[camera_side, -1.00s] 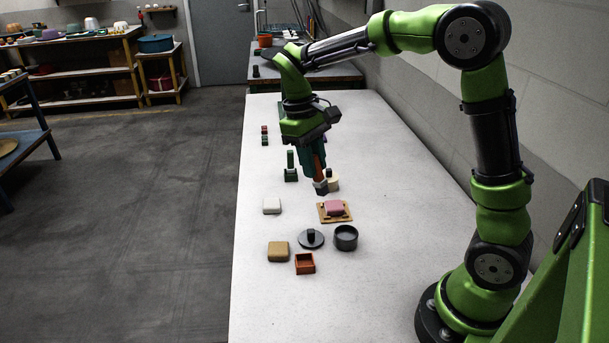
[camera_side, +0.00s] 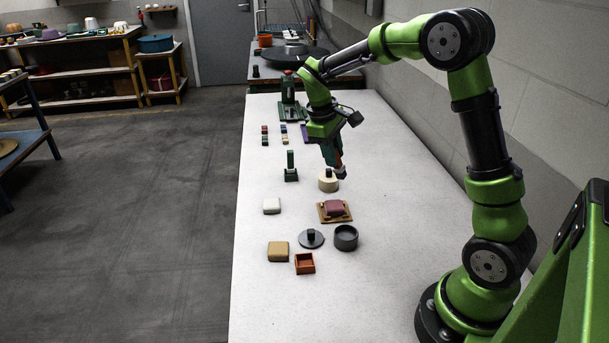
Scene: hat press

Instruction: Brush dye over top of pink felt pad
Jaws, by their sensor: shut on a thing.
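The felt pad (camera_side: 334,208) is a rounded block, now dark mauve-pink on top, resting on a tan wooden board (camera_side: 322,218). My gripper (camera_side: 334,158) is above and behind the pad, near the cream round pot. It is shut on a brush (camera_side: 340,173), whose grey tip points down. The brush handle is mostly hidden by the fingers. The tip is apart from the pad.
A cream round pot with a dark knob (camera_side: 328,184) stands behind the pad. The table's right side is clear.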

